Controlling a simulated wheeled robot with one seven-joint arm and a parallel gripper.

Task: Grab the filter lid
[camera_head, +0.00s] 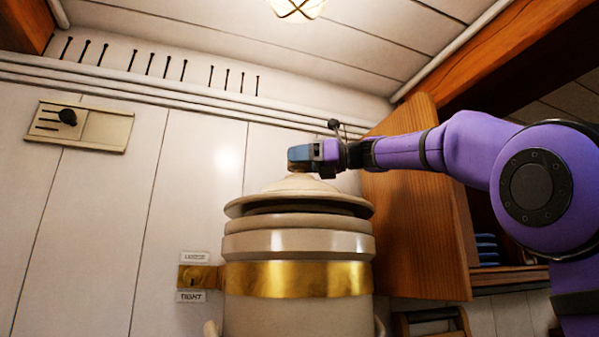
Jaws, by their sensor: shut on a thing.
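The filter lid (300,203) is a cream, shallow domed disc with a knob area at its top. It is at the top of the cream filter (298,244), with a dark gap showing under its rim, so it looks slightly raised above the body. A gold band runs round the filter. My gripper (298,158) reaches in from the right and is shut on the lid at its top centre. The knob is mostly hidden by the fingers.
An open wooden cabinet door (415,220) stands behind my arm on the right. A shelf with blue folded items (487,250) is beyond it. A wall panel (80,126) is at the left. A brass latch (200,277) sits beside the filter. The space above the lid is clear.

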